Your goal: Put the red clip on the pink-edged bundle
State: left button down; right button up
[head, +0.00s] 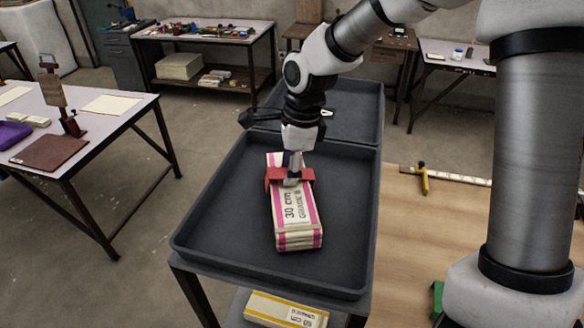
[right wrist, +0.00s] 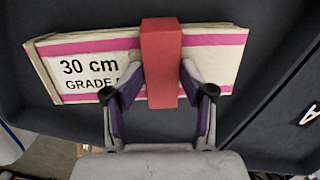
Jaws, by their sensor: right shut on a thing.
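The pink-edged bundle (head: 297,215), marked "30 cm", lies flat in the near compartment of the dark tray (head: 215,250). The red clip (head: 275,174) lies across the bundle's far part, spanning its width; its red ends reach past both long edges. In the right wrist view, the clip (right wrist: 160,50) crosses the bundle (right wrist: 85,70) right of the "30 cm" print. I cannot tell whether it is fully pressed down. My right gripper (head: 292,181) comes down from above, its fingers shut on the clip. My left gripper is not in view.
A yellow-edged bundle (head: 285,309) lies on the shelf under the tray. The tray's far compartment (head: 345,105) is mostly empty. A wooden surface with a yellow tool (head: 424,180) is at right. A work table (head: 95,135) stands at left. The tray has free room around the bundle.

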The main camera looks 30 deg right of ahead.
jog(key=shift+o, duration=1.1)
jog(key=shift+s+a+f, duration=0.1)
jog(key=shift+s+f, duration=0.1)
jog(key=shift+f, duration=0.3)
jog(key=shift+s+f, duration=0.15)
jog(key=shift+f, duration=0.3)
jog(key=shift+o, duration=1.4)
jog(key=shift+w+f+g, duration=0.25)
jog(key=shift+w+g, duration=0.05)
jog(key=shift+w, duration=0.05)
jog(key=shift+o, duration=0.7)
jog(key=shift+w+f, duration=0.1)
jog(key=shift+w, duration=0.3)
jog(key=shift+c, duration=0.7)
jog(key=o, duration=0.9)
jog(key=shift+s+r, duration=0.2)
jog(key=shift+s, duration=0.05)
jog(key=shift+r, duration=0.1)
